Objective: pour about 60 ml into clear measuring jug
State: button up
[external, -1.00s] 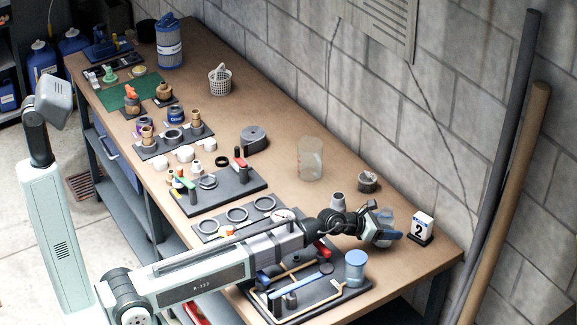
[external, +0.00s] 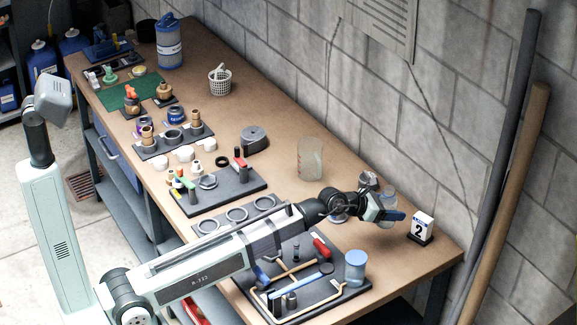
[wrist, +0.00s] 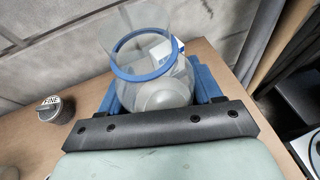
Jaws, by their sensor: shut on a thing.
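The clear measuring jug (external: 310,158) stands upright on the bench, left of and behind my gripper in the external view. My gripper (external: 388,212) is shut on a clear round vessel (external: 387,203) near the bench's right end. In the wrist view the clear vessel (wrist: 150,75) has a blue ring and sits between the blue fingers of my gripper (wrist: 160,95). I cannot tell how much liquid is in the vessel, or whether its base touches the bench.
A small grey-lidded pot (wrist: 50,109) marked "FINE" is beside the gripper. A white number 2 marker (external: 421,227) stands to its right. A tool tray (external: 320,285) with a blue tub (external: 355,266) lies in front. The block wall rises behind.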

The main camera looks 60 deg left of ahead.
aim_at(393, 190)
jog(key=shift+r, duration=3.25)
jog(key=w+a+f, duration=0.2)
jog(key=a, duration=2.4)
jog(key=s+a+r, duration=0.1)
jog(key=s+a, duration=0.3)
jog(key=a, duration=0.8)
jog(key=s+a+r, duration=0.1)
jog(key=s+a, duration=0.2)
jog(key=a, duration=0.9)
jog(key=shift+s+d+f, duration=0.1)
jog(key=shift+d+f, duration=0.05)
jog(key=shift+f, duration=1.15)
jog(key=shift+d+f, duration=0.1)
jog(key=shift+f, duration=1.2)
jog(key=shift+d+r+m+g, duration=0.1)
jog(key=shift+m+g, duration=0.2)
